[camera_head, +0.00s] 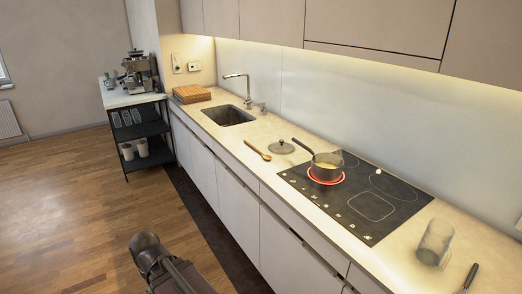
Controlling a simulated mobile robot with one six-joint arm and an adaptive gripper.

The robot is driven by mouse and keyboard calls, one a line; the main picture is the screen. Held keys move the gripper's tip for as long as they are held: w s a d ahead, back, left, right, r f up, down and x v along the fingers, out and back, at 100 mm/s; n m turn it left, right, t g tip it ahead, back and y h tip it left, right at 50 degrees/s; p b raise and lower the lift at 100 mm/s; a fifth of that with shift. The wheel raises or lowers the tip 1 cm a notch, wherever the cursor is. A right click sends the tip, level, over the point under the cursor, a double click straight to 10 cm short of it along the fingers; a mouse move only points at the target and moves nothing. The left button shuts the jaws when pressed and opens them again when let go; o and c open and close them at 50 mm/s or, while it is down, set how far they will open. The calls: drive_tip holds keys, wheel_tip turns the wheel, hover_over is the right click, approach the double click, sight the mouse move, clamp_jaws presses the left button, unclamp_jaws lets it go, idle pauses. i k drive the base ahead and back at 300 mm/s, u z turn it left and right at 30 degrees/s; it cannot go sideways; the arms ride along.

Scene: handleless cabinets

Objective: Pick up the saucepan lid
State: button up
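The saucepan lid (281,148) is a small round grey lid with a knob on top. It lies flat on the pale countertop, between the wooden spoon and the hob. Part of my arm shows at the bottom, over the floor and well away from the lid. I cannot make out my gripper's fingers in this view.
A ring glows red under the saucepan on the black hob (372,207). A wooden spoon (257,151) lies left of the lid. A sink (228,115) is further left. A glass jar (435,243) and a dark-handled utensil (471,277) are at right. Upper cabinets (375,28) overhang the counter.

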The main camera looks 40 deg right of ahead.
sight(279, 147)
drive_tip(key=u, duration=0.8)
drive_tip(key=i, duration=1.65)
drive_tip(key=z, duration=4.3)
drive_tip(key=i, duration=0.1)
drive_tip(key=u, duration=2.15)
